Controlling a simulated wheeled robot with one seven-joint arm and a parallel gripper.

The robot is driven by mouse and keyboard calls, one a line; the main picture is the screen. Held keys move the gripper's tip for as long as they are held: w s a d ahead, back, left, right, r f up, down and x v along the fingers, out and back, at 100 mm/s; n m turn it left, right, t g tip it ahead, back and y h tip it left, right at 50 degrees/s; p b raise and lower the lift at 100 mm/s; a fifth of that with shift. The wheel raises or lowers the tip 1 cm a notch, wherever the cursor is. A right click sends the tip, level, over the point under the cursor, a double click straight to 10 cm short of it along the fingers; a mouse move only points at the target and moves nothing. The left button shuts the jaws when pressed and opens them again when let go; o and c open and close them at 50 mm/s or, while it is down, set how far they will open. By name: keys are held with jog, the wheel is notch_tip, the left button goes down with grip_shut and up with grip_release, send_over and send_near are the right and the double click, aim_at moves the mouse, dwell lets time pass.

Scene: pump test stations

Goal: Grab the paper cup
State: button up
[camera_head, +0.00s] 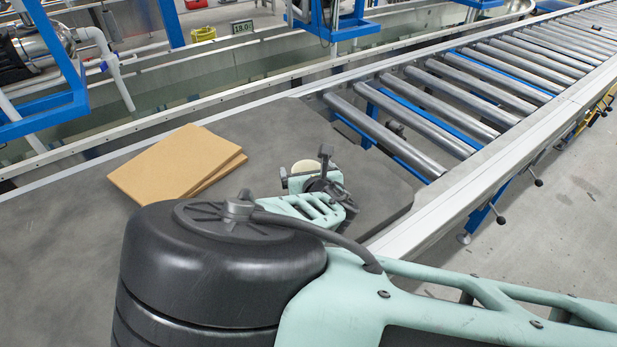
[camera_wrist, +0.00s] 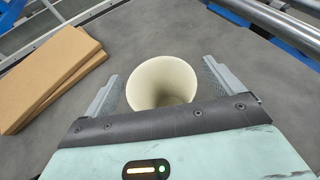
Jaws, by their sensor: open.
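The paper cup (camera_wrist: 162,84) is cream-white and stands open end up on the dark grey table. In the wrist view it sits between the two fingers of my gripper (camera_wrist: 161,88), with a gap visible on each side. My gripper is open. In the head view only the cup's pale rim (camera_head: 305,167) shows above my gripper (camera_head: 306,175), and its lower part is hidden behind my gripper. In the wrist view the near side of the cup's base is hidden by the gripper body.
Flat brown cardboard pieces (camera_head: 178,163) lie stacked on the table left of the cup; they also show in the wrist view (camera_wrist: 50,70). A roller conveyor (camera_head: 450,95) adjoins the table at the right. A trough with a metal rim runs behind. The table's left part (camera_head: 60,245) is bare.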

jog(key=c, duration=1)
